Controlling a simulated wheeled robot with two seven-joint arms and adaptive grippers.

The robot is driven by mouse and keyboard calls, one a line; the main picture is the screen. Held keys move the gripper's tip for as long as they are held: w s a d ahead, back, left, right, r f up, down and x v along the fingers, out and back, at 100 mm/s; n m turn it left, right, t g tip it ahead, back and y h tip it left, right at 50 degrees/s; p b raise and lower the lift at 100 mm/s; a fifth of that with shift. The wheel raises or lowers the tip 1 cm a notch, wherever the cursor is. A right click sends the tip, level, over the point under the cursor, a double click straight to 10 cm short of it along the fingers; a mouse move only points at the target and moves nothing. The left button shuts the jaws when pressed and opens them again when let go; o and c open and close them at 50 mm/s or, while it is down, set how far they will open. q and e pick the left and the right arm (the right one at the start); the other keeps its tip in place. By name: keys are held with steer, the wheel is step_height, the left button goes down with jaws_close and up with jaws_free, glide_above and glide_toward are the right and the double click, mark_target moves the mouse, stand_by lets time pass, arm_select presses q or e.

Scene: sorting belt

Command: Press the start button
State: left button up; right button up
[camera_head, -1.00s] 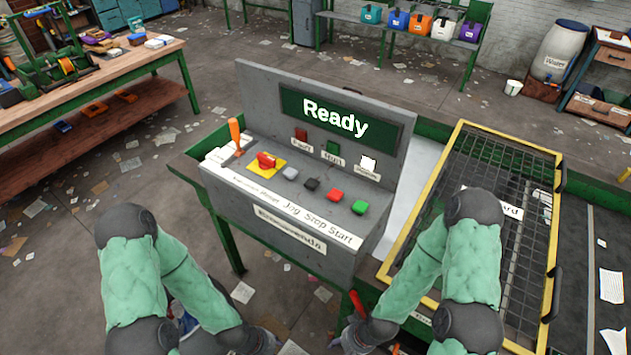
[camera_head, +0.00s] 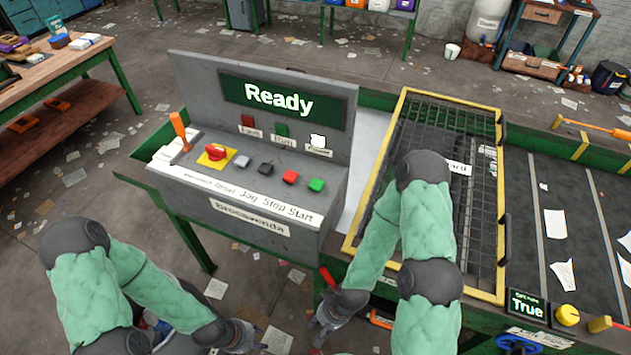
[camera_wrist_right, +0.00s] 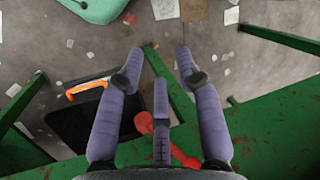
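The console (camera_head: 240,205) carries a row of buttons: grey (camera_head: 242,161), black (camera_head: 265,168), red (camera_head: 290,177) and green (camera_head: 316,185). The green button is rightmost, above the printed word Start. The console screen (camera_head: 280,103) reads "Ready". My right gripper (camera_head: 322,328) hangs below and in front of the console, apart from the buttons. In the right wrist view, its fingers (camera_wrist_right: 160,62) are spread with nothing between the tips. My left gripper (camera_head: 246,340) is low, left of the right one; its finger state is unclear.
A red emergency switch (camera_head: 215,153) and orange lever (camera_head: 180,132) share the console. A yellow-framed mesh guard (camera_head: 500,240) stands right of it. A red handle (camera_head: 327,277) is near my right gripper, below the console. Green frame bars (camera_wrist_right: 265,125) cross the right wrist view.

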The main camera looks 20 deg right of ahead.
jaws_close()
stand_by(1.0)
